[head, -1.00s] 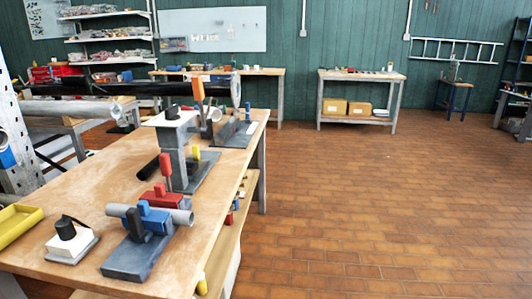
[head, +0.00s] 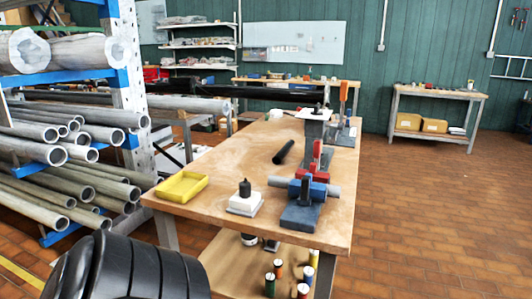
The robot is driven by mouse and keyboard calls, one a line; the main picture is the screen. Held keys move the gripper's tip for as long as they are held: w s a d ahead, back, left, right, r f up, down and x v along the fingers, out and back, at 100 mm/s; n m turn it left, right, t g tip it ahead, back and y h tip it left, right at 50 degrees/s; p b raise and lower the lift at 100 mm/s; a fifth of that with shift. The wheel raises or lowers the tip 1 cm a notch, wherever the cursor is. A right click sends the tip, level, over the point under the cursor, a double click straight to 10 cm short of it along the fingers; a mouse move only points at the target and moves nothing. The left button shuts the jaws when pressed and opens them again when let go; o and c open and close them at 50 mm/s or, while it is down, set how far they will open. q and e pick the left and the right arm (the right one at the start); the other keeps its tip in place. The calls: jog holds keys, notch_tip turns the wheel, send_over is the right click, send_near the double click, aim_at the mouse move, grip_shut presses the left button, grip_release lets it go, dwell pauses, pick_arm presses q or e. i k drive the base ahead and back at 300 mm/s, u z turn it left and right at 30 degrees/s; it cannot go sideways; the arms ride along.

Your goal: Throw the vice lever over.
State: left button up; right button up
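A blue vice (head: 309,188) on a dark grey base (head: 301,216) stands near the front right edge of the workbench (head: 222,197). A grey pipe (head: 333,191) lies across it. A dark upright piece (head: 305,192) at its front may be its lever. Just behind is a red clamp (head: 319,173) with an upright red lever (head: 317,150); whether it belongs to the same vice I cannot tell. Neither gripper is in view. A dark ridged part at the bottom left looks like my own arm, well apart from the vice.
On the bench are a yellow tray (head: 181,186), a white block with a black knob (head: 245,199), a black cylinder (head: 283,152) and a grey post (head: 313,127). A pipe rack (head: 120,60) stands left. Coloured cylinders (head: 270,283) sit on the lower shelf. Floor at right is clear.

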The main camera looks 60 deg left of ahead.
aim_at(317, 143)
jog(key=k, duration=0.2)
jog(key=u, duration=1.55)
